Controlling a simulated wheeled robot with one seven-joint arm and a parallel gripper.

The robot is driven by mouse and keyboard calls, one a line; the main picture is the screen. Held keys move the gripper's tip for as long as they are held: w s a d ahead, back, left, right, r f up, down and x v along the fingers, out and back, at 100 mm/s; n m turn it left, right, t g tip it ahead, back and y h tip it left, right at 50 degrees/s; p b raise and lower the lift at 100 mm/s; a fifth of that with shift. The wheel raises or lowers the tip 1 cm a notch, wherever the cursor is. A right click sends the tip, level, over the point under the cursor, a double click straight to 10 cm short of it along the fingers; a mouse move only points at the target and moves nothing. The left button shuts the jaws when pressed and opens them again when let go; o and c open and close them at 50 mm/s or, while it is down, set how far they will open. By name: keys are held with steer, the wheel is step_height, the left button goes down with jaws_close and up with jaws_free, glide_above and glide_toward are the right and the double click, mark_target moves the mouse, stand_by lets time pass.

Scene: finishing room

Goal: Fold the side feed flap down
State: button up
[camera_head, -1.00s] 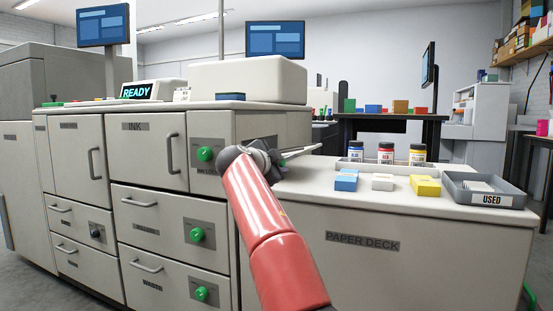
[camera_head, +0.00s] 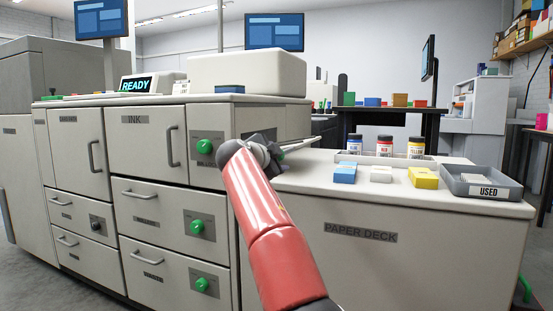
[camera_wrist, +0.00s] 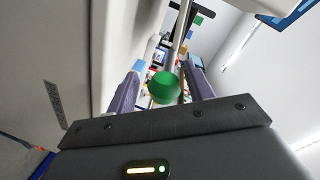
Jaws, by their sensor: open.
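The machine's right side wall shows behind my gripper (camera_head: 276,148) in the head view. A thin pale plate (camera_head: 301,142), seen nearly edge-on, sticks out to the right there and looks like the side feed flap. My wrist hides where it meets the wall. In the wrist view my gripper (camera_wrist: 166,68) is open, with one finger on each side of a round green knob (camera_wrist: 164,88). A narrow pale bar (camera_wrist: 183,30) runs beyond the knob. I cannot tell whether the fingers touch the knob.
The paper deck (camera_head: 460,250) stands right of the machine. On it are ink bottles (camera_head: 385,147), small boxes (camera_head: 424,178) and a grey USED tray (camera_head: 505,200). The machine's front has drawers and green knobs (camera_head: 204,147). A dark table (camera_head: 385,113) stands behind.

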steer(key=b+v, duration=0.3)
steer(key=v, duration=0.4)
steer(key=shift+s+a, duration=0.2)
steer(key=shift+s, duration=0.15)
steer(key=s+d+f+n+g+y, duration=0.2)
steer(key=s+d+f+n+g, duration=0.15)
steer(key=s+d+f, duration=0.4)
steer(key=s+d+f+n+g+y, duration=0.15)
steer(key=s+d+f+n, duration=0.3)
steer(key=s+d, duration=0.5)
steer(key=s+d+f+n+g+y, duration=0.15)
steer(key=s+f+n, duration=0.25)
steer(key=s+f, duration=0.75)
steer(key=s+d+f+n+g+y, duration=0.1)
steer(key=s+f+n+g, duration=0.25)
steer(key=s+f, duration=0.8)
step_height(320, 180, up, 13)
steer(key=s+p, duration=0.1)
steer(key=p, duration=1.1)
steer(key=shift+s+n+t+y, duration=0.3)
steer(key=shift+s+n+t, duration=0.05)
steer(key=shift+s+t, duration=0.05)
